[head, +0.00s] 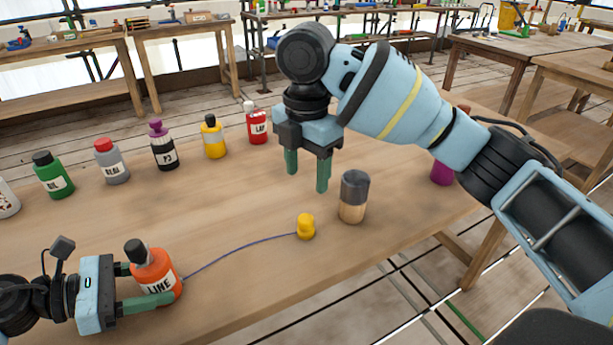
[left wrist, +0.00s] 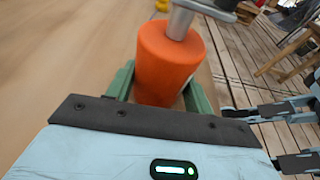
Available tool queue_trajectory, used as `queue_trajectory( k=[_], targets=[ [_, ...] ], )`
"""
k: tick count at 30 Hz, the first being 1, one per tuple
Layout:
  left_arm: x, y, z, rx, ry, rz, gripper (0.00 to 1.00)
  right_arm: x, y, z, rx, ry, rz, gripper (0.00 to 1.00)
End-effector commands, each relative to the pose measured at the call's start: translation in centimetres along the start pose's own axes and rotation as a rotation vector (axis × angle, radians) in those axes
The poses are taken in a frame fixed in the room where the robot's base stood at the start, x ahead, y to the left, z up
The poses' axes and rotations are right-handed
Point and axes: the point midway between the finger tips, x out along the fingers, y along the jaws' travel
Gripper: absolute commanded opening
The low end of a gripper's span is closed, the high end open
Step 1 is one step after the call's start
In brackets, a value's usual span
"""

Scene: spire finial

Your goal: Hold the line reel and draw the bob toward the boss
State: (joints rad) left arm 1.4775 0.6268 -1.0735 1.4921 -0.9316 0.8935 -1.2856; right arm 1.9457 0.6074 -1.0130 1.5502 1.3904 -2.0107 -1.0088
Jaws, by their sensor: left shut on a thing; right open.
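The line reel (head: 155,275) is an orange bottle with a black cap and a "LINE" label, upright near the table's front edge. My left gripper (head: 150,285) is shut around it; the orange body also shows between the green fingers in the left wrist view (left wrist: 165,65). A thin blue line (head: 235,256) runs from the reel to the yellow bob (head: 306,227), which rests on the table. The boss (head: 353,196), seemingly the grey-topped tan cylinder, stands right of the bob, apart from it. My right gripper (head: 307,180) is open and empty, above the table behind the bob.
Several bottles stand in a row at the back: green (head: 52,175), grey with red cap (head: 111,162), black with purple top (head: 162,146), yellow (head: 213,137) and red (head: 256,124). A purple item (head: 442,173) sits near the right edge. The table between is clear.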

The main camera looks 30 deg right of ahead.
Motion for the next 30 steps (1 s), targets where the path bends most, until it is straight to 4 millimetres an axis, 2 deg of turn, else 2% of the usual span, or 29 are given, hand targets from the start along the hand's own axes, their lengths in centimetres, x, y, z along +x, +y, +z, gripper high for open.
queue_trajectory(
  k=[6,7,12,23,26,30],
  targets=[
    [0.0,0.0,0.0,0.000,0.000,0.000,0.39,0.0,0.0,0.0,0.001,0.000,0.000,0.56],
    [0.0,0.0,0.0,0.000,0.000,0.000,0.56,0.0,0.0,0.0,0.001,0.000,0.000,0.56],
    [0.0,0.0,0.0,0.000,0.000,0.000,0.77,0.0,0.0,0.0,0.000,0.000,0.000,0.56],
    [-0.5,0.0,0.0,0.000,0.000,0.001,0.77,0.0,0.0,0.0,0.000,0.000,0.000,0.56],
    [-1.6,0.0,-0.1,-0.001,0.000,0.002,0.77,0.0,0.0,0.0,0.000,0.000,0.000,0.56],
    [-4.2,0.1,-0.1,0.000,0.001,0.004,0.77,0.0,0.0,0.0,0.000,0.000,0.000,0.56]
  ],
)
